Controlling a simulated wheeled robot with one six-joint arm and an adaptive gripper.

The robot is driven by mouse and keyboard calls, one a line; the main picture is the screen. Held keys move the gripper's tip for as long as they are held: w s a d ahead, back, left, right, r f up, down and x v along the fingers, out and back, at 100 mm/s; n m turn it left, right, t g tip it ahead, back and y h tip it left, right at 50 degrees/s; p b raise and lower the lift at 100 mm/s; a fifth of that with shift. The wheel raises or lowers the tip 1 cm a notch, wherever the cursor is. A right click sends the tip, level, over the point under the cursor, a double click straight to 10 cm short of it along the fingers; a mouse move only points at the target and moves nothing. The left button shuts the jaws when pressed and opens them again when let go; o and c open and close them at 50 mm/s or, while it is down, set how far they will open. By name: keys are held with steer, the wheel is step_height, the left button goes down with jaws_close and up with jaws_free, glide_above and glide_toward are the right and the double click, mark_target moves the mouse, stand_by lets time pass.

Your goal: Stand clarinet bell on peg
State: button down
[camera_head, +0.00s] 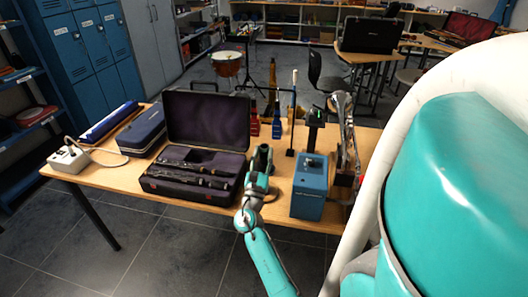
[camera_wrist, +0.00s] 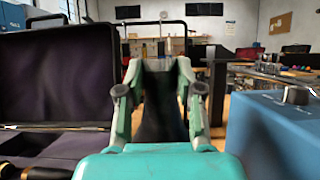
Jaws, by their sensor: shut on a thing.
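My gripper (camera_head: 261,160) is above the table, between the open instrument case and the blue box. In the wrist view, my gripper (camera_wrist: 159,75) has its two teal fingers on either side of a dark, flared piece, which looks like the clarinet bell (camera_wrist: 160,105). The bell (camera_head: 263,157) shows only as a small dark shape at the fingertips in the head view. A thin upright black rod (camera_head: 291,128) on a small base stands behind and right of my gripper; I cannot tell whether it is the peg.
The open case (camera_head: 208,122) with dark clarinet parts lies left. The blue box (camera_head: 310,187) with a knob stands close right, and also shows in the wrist view (camera_wrist: 275,130). Red (camera_head: 255,125) and blue (camera_head: 277,122) bottles stand behind.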

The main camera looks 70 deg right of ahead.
mark_target(263, 168)
steer(key=shift+f, duration=2.4)
steer(key=shift+a+f, duration=0.15)
steer(key=shift+f, duration=2.85)
stand_by(2.2)
steer(key=c, duration=0.7)
jaws_free()
